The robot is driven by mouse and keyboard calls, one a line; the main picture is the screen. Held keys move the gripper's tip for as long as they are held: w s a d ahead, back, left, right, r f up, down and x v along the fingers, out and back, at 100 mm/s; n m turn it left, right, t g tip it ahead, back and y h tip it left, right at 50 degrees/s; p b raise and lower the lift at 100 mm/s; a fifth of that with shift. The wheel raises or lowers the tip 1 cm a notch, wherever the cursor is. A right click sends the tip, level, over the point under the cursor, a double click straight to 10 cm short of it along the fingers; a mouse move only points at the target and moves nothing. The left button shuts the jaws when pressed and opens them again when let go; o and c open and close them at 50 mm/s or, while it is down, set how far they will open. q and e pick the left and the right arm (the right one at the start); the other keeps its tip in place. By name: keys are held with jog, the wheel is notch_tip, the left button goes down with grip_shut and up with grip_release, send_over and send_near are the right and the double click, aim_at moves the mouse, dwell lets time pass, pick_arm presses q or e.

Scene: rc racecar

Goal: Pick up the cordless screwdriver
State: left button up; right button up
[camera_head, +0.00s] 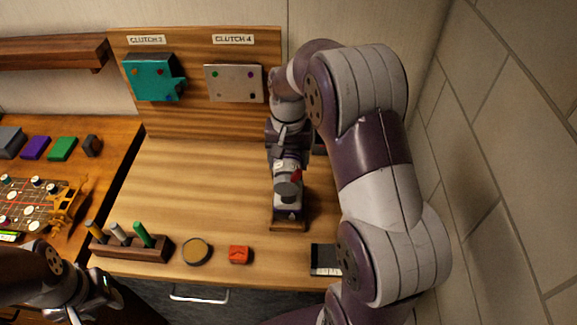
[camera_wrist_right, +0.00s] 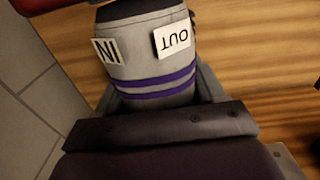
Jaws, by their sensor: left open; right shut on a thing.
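The cordless screwdriver (camera_head: 289,190) is grey with a red part and stands about upright at a wooden base (camera_head: 288,226) on the bench. In the right wrist view its grey body (camera_wrist_right: 150,62) fills the jaws, with purple bands and IN and OUT labels. My right gripper (camera_head: 287,160) is shut on it; the arm partly hides the grip. Whether the tool touches the base I cannot tell. My left gripper (camera_head: 92,302) is open and empty at the lower left, well away from the screwdriver.
A teal block (camera_head: 152,78) and a grey plate (camera_head: 234,84) are on the upright board behind. A wooden rack (camera_head: 132,249) with pegs, a round dish (camera_head: 196,251), a red block (camera_head: 239,254) and a black-and-white item (camera_head: 325,260) line the front edge. The bench's middle is clear.

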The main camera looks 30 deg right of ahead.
aim_at(298, 163)
jog(key=shift+s+r, duration=0.4)
jog(key=shift+s, duration=0.2)
jog(key=s+r+b, duration=0.1)
jog(key=s+r, duration=0.1)
jog(key=s, duration=0.1)
jog(key=shift+s+a+b, duration=0.1)
jog(key=shift+s+b, duration=0.1)
jog(key=shift+b, duration=0.15)
jog(key=s+r+p, duration=0.6)
jog(key=s+r, duration=0.1)
jog(key=r, duration=0.1)
jog(key=shift+a+r+p, duration=0.25)
jog(key=shift+r+p, duration=0.15)
